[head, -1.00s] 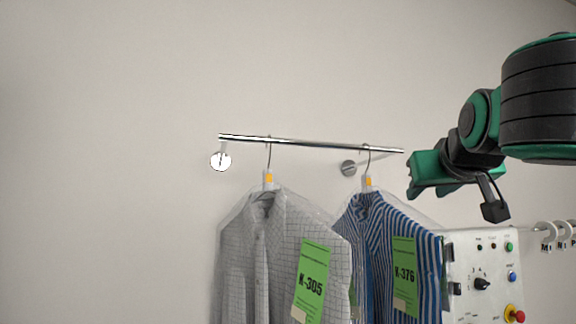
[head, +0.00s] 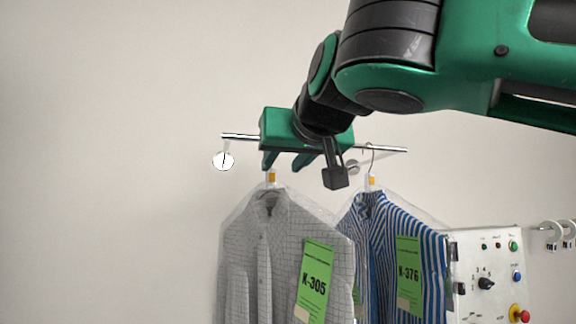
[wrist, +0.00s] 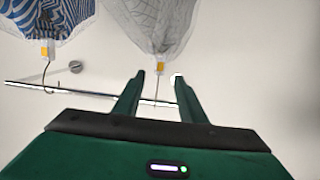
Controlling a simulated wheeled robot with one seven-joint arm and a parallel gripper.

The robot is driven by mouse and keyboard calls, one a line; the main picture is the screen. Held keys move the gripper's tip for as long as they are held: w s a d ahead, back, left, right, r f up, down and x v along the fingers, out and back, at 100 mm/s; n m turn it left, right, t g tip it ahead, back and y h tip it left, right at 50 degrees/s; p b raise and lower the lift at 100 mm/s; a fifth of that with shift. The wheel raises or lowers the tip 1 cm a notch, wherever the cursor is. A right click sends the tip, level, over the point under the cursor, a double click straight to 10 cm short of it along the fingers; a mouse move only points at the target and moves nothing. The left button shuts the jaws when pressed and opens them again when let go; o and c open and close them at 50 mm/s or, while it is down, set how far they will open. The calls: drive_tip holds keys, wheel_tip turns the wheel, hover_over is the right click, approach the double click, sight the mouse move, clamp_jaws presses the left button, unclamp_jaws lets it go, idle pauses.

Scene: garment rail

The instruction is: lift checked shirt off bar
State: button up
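The checked shirt (head: 245,240), pale grey in a clear cover with a green K-305 tag, hangs at the left of the bar (head: 240,136). It also shows at the top of the wrist view (wrist: 150,25). Its hanger neck has a white and orange piece (head: 271,178). My gripper (head: 285,165) is in front of the bar, just above that neck, and hides the hook in the head view. In the wrist view my gripper (wrist: 156,80) is open, with the thin hook (wrist: 156,90) showing between its two fingers. No contact is visible.
A blue-striped shirt (head: 385,250) with a green K-376 tag hangs close on the right. A white control box (head: 490,270) stands right of it, with several ring hooks (head: 555,238) beyond. The wall at left is clear.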

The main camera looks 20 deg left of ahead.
sight(272, 169)
drive_tip(key=shift+x, duration=5.5)
drive_tip(key=shift+w, duration=0.1)
clamp_jaws()
drive_tip(key=shift+r, duration=0.2)
drive_tip(key=shift+r, duration=1.5)
drive_tip(key=shift+d, duration=0.1)
